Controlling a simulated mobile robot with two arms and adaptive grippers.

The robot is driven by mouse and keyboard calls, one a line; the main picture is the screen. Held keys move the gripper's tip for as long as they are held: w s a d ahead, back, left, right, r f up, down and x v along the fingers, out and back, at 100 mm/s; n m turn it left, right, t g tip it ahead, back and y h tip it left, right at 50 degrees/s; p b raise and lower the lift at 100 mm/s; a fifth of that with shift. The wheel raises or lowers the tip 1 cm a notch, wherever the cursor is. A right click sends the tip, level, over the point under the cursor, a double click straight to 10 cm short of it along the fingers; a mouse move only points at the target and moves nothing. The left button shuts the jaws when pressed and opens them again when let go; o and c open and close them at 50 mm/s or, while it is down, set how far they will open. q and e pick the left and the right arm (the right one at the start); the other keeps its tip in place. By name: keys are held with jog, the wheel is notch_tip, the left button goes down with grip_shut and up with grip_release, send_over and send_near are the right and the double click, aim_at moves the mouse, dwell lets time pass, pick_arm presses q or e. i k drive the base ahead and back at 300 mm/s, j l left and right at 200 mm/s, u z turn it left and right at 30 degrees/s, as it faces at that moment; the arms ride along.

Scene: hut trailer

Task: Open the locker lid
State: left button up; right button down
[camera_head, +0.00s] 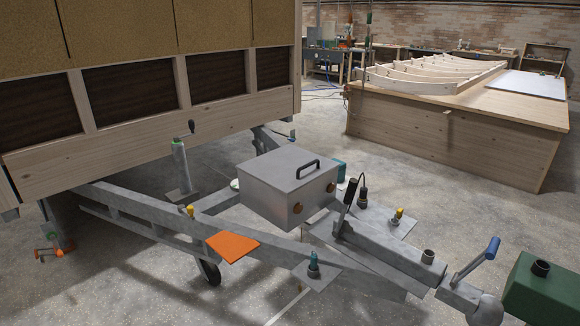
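The locker (268,207) is a grey metal box mounted on the trailer's drawbar frame, near the middle of the head view. Its flat lid (275,168) is shut. A black bar handle (308,169) stands on the lid near its right edge. Neither of my grippers shows in the head view.
The grey drawbar (385,244) runs to the lower right, with a blue-handled lever (478,260) and a green box (542,291). An orange plate (232,246) lies on the frame. The wooden hut wall (150,125) rises behind left. A wooden workbench (450,140) stands back right.

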aim_at(286, 169)
jog(key=i, duration=0.85)
jog(key=u, duration=0.05)
